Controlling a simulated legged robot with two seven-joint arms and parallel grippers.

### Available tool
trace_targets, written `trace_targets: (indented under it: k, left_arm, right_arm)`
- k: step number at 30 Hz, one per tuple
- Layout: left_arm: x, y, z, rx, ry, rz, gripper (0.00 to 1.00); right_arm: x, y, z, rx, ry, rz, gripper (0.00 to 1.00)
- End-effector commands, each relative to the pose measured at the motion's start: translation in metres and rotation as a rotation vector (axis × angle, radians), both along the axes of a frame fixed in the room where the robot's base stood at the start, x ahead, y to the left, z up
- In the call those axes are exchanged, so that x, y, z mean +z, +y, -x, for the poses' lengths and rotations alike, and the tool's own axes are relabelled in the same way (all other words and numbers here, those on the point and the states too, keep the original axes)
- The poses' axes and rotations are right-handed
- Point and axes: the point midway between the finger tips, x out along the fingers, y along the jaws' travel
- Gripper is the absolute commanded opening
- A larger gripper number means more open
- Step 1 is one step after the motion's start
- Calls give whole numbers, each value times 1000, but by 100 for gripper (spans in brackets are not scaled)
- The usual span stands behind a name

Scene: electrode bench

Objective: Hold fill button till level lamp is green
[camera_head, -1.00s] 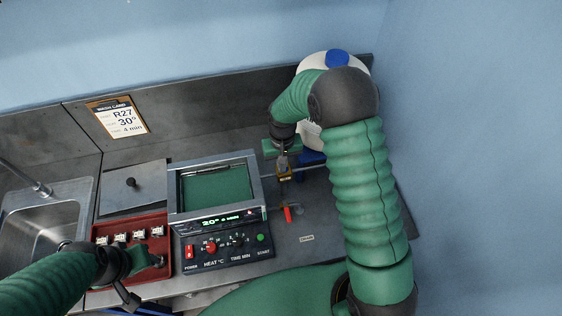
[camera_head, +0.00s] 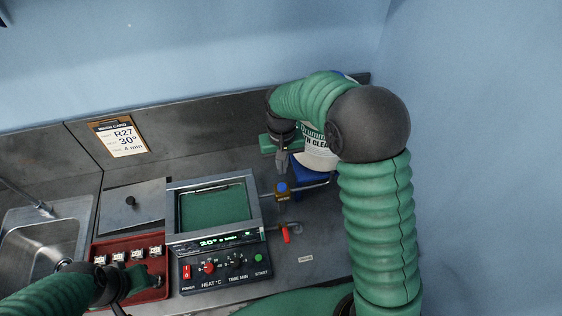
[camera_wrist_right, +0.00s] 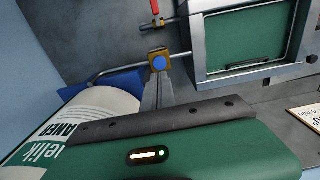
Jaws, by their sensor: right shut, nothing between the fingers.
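A blue round button (camera_head: 282,186) sits on a small brass block on a pipe right of the bath unit. It shows uncovered in the right wrist view (camera_wrist_right: 159,63). My right gripper (camera_head: 284,160) is shut and empty, its tips pointing at the button; in the wrist view its fingers (camera_wrist_right: 157,80) end close below the button, and contact cannot be told. The bath (camera_head: 215,208) has a green interior; its level is hard to read. I cannot pick out the level lamp. My left gripper (camera_head: 135,284) is over the red tray, its jaws unclear.
The control panel (camera_head: 225,265) has knobs, a red switch and a green start button (camera_head: 259,258). A red-handled valve (camera_head: 286,234) is below the brass block. A white bottle (camera_head: 318,155) stands behind my right arm. A red tray (camera_head: 160,262) and sink (camera_head: 45,240) are left.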

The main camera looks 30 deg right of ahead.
Motion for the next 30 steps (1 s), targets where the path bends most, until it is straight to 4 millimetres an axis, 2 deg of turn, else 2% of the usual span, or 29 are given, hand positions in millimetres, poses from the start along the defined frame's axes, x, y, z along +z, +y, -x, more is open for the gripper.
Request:
trace_targets:
  k: [3, 8, 30]
  left_arm:
    - [-8, 0, 0, 0, -1, 0, 44]
    - [-10, 0, 0, 0, -1, 0, 44]
    - [-9, 0, 0, 0, -1, 0, 44]
  right_arm:
    - [18, 1, -2, 0, -3, 0, 0]
    - [32, 1, -1, 1, -1, -2, 0]
    - [34, 1, -1, 1, -1, -2, 0]
